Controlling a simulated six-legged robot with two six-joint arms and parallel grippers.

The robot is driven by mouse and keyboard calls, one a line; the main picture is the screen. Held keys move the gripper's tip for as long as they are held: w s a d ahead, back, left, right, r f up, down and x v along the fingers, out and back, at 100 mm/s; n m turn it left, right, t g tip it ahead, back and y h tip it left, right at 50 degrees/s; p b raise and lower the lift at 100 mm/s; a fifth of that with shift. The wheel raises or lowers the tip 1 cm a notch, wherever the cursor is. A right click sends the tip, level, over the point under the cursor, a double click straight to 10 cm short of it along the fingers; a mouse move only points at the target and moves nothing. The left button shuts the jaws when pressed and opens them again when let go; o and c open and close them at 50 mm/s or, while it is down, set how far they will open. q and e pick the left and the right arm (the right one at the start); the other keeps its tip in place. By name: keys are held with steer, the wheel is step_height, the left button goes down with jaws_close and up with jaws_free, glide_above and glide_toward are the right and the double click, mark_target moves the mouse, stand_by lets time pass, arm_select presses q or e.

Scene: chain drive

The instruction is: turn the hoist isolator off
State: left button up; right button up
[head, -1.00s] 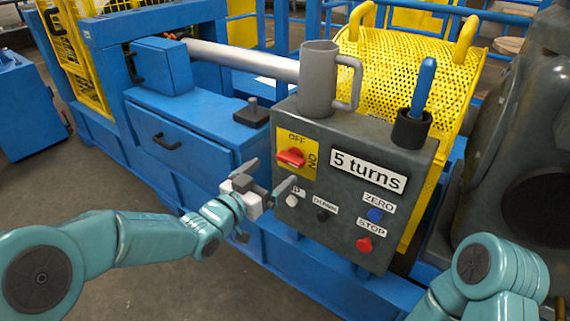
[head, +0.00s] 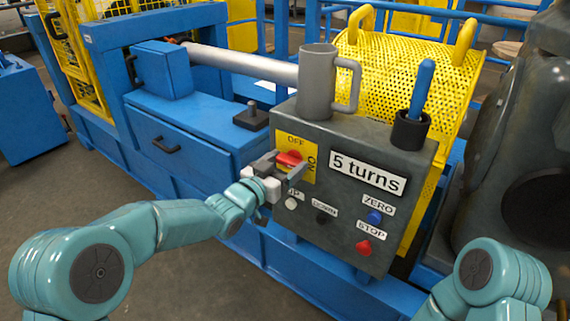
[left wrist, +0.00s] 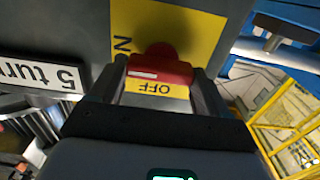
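The hoist isolator is a red knob (head: 289,158) on a yellow plate marked OFF at the top and ON at the right, on the grey control box (head: 335,225). In the left wrist view the red knob (left wrist: 160,68) lies crosswise, its white mark toward the ON side. My left gripper (head: 281,166) is at the knob with its fingers apart, one on each side. In the left wrist view a narrow gap seems to remain beside the knob; contact is not clear. My right gripper is out of view; only part of that arm shows at lower right.
A grey mug (head: 318,85) and a black cup with a blue-handled tool (head: 420,90) stand on the box top. Below the plate are a white button (head: 291,203), a black one, a blue ZERO button (head: 374,217) and a red STOP button (head: 363,248).

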arm_select(q)
steer(key=shift+r+n, duration=0.15)
steer(key=shift+n, duration=0.15)
steer(key=n+p, duration=0.1)
steer(key=n, duration=0.1)
steer(key=shift+n+p, duration=0.3)
steer(key=shift+n, duration=0.1)
steer(key=n+p, duration=0.2)
steer(key=n, duration=0.3)
steer(key=shift+w+a, duration=0.15)
steer(key=n+p, duration=0.2)
steer(key=n, duration=0.3)
steer(key=shift+n+p, duration=0.7)
steer(key=shift+n, duration=1.5)
steer(key=o, duration=1)
steer(key=shift+w+f, duration=0.1)
steer(key=shift+f, duration=0.2)
